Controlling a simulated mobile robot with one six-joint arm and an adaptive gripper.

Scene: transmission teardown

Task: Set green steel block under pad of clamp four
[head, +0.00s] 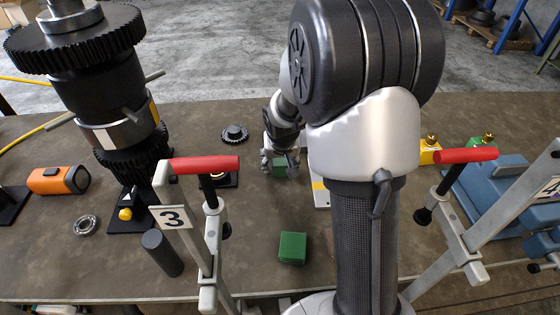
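My gripper (279,158) points down over the far middle of the table, partly behind my arm. A larger green block (292,248) lies flat near the table's front edge, apart from the gripper. A clamp with a red handle (467,156) and a dark pad (424,216) stands at the right; its number plate (549,188) is cut off and unreadable. Another red-handled clamp (204,165) at the left bears the number 3.
A tall dark gear assembly (95,80) stands at the left. An orange device (58,180), a bearing ring (86,225), a dark cylinder (162,253) and a small gear (235,133) lie on the table (335,268). Blue equipment (490,200) is at the right.

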